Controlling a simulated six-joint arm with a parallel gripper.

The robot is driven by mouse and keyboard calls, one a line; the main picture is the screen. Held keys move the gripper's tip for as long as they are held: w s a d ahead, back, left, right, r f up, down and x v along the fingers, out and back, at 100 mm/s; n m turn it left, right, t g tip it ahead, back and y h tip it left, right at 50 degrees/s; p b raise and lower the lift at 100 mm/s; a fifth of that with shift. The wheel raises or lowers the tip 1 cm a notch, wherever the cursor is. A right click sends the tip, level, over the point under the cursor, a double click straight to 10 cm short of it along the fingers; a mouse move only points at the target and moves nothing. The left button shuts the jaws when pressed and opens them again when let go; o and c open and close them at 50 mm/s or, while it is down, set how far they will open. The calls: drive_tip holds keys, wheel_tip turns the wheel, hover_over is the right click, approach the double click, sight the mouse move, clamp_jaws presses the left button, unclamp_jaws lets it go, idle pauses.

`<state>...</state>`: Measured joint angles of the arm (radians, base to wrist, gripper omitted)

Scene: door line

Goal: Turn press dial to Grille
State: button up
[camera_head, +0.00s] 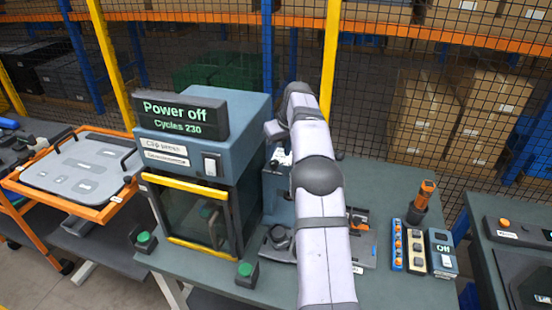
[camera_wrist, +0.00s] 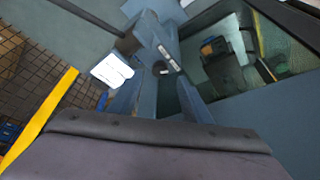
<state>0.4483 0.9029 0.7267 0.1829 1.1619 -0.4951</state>
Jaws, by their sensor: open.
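The press (camera_head: 205,125) is a blue-grey machine with a dark window framed in yellow, and its display (camera_head: 180,115) reads "Power off" and "Cycles 230". A blue unit (camera_head: 276,190) stands at its right side, partly hidden by my arm. A dark round knob (camera_head: 280,237) sits low in front of that unit. In the wrist view, a small dark round part (camera_wrist: 162,71) shows below white labels (camera_wrist: 167,57); I cannot tell whether it is the dial, and no Grille mark is readable. My gripper (camera_wrist: 160,92) is open, its fingers pointing toward that part. In the head view my arm hides the fingertips.
Green buttons (camera_head: 145,240) and (camera_head: 245,272) stand at the front edge. Small control boxes (camera_head: 441,255) and an orange-handled tool (camera_head: 422,200) are to the right. An orange-framed tray cart (camera_head: 75,170) stands at left.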

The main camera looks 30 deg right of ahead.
sight(275, 163)
drive_tip(key=shift+p+x, duration=1)
drive_tip(key=shift+x, duration=1.45)
drive_tip(key=c, duration=1)
drive_tip(key=p, duration=0.1)
drive_tip(key=n+p, duration=0.1)
drive_tip(key=p, duration=0.1)
drive_tip(key=shift+d+r+n+y, duration=0.1)
drive_tip(key=shift+r+n+y, duration=0.15)
drive_tip(key=shift+n+y, duration=0.05)
drive_tip(key=shift+d+f+n+p, duration=0.1)
drive_tip(key=shift+n+p, duration=0.5)
drive_tip(key=shift+p, duration=0.1)
drive_tip(key=shift+w+f+y, duration=0.1)
drive_tip(key=shift+y, duration=0.2)
drive_tip(key=o, duration=1)
